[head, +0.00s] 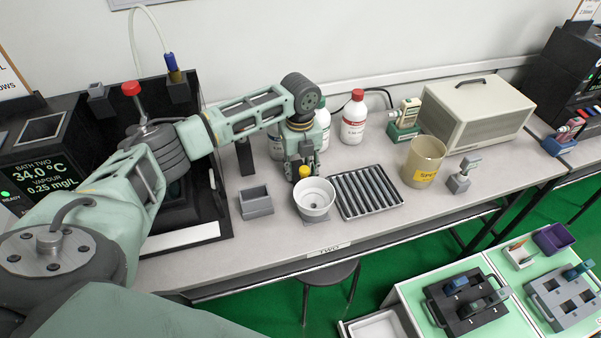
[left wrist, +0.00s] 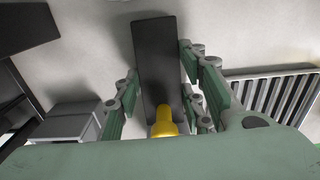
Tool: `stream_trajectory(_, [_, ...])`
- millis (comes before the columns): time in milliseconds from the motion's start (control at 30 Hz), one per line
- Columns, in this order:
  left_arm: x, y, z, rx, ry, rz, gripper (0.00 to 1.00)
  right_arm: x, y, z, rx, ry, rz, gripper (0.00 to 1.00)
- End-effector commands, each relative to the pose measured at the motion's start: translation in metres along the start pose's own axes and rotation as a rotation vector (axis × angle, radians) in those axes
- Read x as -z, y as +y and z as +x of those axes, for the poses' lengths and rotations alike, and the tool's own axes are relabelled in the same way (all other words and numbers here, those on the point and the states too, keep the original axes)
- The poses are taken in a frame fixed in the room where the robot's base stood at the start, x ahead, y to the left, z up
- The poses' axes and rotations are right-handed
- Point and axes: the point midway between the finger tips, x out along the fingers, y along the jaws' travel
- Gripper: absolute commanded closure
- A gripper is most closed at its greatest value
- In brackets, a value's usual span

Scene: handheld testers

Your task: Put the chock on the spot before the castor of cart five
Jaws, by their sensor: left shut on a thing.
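My left gripper (head: 304,168) is above the bench, just behind the white bowl. In the left wrist view its fingers (left wrist: 157,98) are shut on a black bar (left wrist: 158,60) with a yellow knob (left wrist: 165,122) at its near end. The yellow knob also shows between the fingers in the head view (head: 305,171). I cannot tell whether the bench touches the bar. No chock can be made out for sure. Carts with pale green tops (head: 408,290) stand at the lower right; no castor, marked spot or cart number can be made out. My right gripper is not in view.
A white bowl (head: 315,198) stands close in front of my left gripper, with a grey open box (head: 256,203) to its left and a ribbed tray (head: 368,192) to its right. Bottles (head: 353,122) and a beaker (head: 422,165) stand nearby. Green floor (head: 270,308) lies beyond the bench edge.

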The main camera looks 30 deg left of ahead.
Motion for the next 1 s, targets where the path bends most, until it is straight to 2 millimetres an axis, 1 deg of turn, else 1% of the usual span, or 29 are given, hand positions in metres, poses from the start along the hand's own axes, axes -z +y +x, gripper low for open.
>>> stream_trajectory(167, [-0.001, -0.002, -0.032, 0.006, -0.003, 0.001, 1.00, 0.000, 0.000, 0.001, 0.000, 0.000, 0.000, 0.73])
stream_trajectory(300, [-0.001, -0.001, -0.061, 0.005, -0.003, 0.000, 1.00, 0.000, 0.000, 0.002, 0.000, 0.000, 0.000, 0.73])
stream_trajectory(400, [-0.001, -0.001, -0.078, 0.005, -0.002, -0.001, 1.00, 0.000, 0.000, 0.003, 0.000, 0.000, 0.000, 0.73])
stream_trajectory(500, [-0.001, -0.001, -0.089, 0.003, 0.000, 0.000, 1.00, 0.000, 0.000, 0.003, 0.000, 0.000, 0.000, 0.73])
stream_trajectory(600, [-0.001, -0.001, -0.095, 0.002, 0.000, 0.000, 1.00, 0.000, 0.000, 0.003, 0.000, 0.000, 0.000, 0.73])
stream_trajectory(767, [0.002, -0.001, -0.097, 0.003, 0.000, -0.021, 1.00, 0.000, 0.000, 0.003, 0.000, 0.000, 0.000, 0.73])
stream_trajectory(867, [0.007, -0.002, -0.098, 0.004, 0.001, -0.075, 1.00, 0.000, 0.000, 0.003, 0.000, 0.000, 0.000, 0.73])
stream_trajectory(1000, [0.021, -0.003, -0.101, 0.006, 0.003, -0.203, 1.00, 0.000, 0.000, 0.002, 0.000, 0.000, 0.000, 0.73])
